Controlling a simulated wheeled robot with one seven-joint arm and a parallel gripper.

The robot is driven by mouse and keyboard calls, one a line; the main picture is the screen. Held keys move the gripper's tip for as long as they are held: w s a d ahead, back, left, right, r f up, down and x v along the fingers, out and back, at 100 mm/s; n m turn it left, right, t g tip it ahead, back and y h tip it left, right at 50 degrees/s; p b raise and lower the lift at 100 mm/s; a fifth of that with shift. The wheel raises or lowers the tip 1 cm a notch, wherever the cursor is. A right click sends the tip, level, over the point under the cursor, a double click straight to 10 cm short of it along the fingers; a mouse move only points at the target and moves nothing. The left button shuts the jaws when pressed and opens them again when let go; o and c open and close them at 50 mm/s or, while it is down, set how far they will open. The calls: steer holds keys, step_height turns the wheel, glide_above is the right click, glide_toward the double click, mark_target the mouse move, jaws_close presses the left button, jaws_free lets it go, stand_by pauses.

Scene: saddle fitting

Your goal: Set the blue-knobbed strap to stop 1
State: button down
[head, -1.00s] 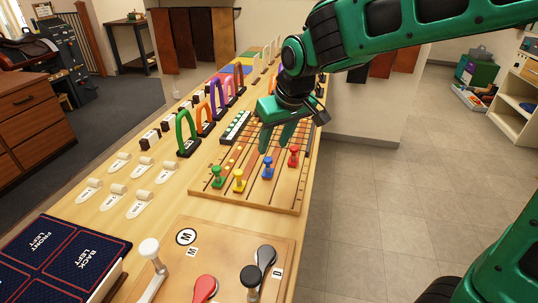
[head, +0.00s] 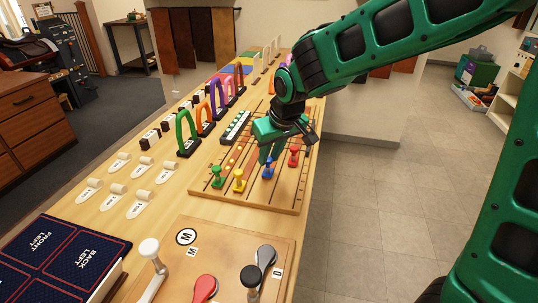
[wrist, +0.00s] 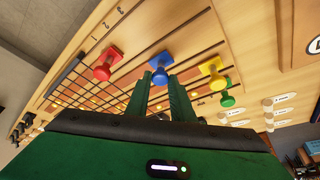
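The blue knob (head: 268,171) stands upright in its slot on the wooden strap board (head: 258,203), near the board's front end, between the yellow knob (head: 239,181) and the red knob (head: 293,157). My gripper (head: 269,156) is right above the blue knob, pointing down. In the wrist view, the two green fingertips (wrist: 157,78) are apart, with the blue knob (wrist: 159,72) in line with the gap just past them. I cannot tell whether they touch it.
The green knob (head: 217,177) stands at the board's left side. Coloured arches (head: 187,134) line the table left of the board. A panel with levers (head: 205,288) lies in front. The floor at right is open.

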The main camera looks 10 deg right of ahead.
steer(key=w+d, duration=0.1)
steer(key=w, duration=0.1)
steer(key=w+d, duration=0.1)
steer(key=w, duration=0.3)
steer(key=shift+w+d, duration=0.4)
steer(key=c, duration=1.5)
jaws_free()
steer(key=shift+c, duration=0.2)
steer(key=v, duration=1)
steer(key=shift+r, duration=0.35)
steer(key=shift+s+d, duration=0.1)
steer(key=shift+s, duration=0.1)
